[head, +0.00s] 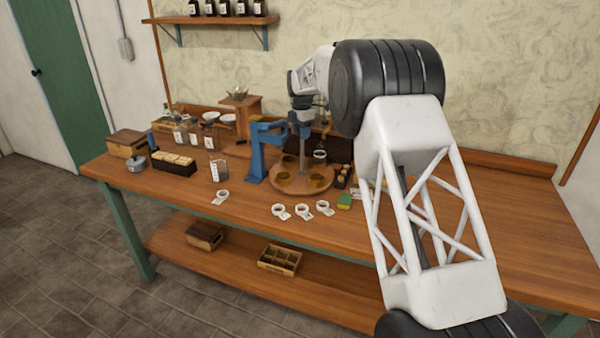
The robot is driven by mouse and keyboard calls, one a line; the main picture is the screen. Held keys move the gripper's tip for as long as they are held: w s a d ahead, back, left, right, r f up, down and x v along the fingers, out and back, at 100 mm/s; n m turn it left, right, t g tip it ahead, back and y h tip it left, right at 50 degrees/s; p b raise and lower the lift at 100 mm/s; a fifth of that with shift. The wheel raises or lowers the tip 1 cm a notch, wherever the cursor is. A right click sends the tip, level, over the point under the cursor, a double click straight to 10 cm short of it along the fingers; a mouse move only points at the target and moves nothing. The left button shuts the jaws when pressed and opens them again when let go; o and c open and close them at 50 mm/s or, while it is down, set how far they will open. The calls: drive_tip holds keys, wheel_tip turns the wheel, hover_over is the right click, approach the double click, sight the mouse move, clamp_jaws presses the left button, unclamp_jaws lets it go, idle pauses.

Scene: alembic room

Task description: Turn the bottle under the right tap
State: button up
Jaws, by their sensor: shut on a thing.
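A round wooden turntable (300,191) with dark round recesses sits on the bench, beside a blue metal stand (256,155). A small dark vessel with a pale band (320,156), which looks like the bottle, stands at the turntable's back right. My gripper (303,158) points down over the turntable, left of that vessel and apart from it in the picture. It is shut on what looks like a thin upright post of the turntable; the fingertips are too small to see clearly. A brass-coloured piece (323,113), perhaps a tap, shows partly behind my arm; other taps cannot be made out.
Left are a labelled white card (219,171), a box of pale blocks (174,164) and several bottles (194,132). The bench's front right is mostly hidden by my arm.

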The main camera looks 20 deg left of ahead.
drive_tip(key=shift+m, duration=1.2)
drive_tip(key=shift+w+d+m, duration=0.15)
drive_tip(key=shift+m, duration=0.35)
drive_tip(key=o, duration=1.6)
drive_tip(key=shift+r, duration=0.15)
drive_tip(key=shift+r, duration=3.35)
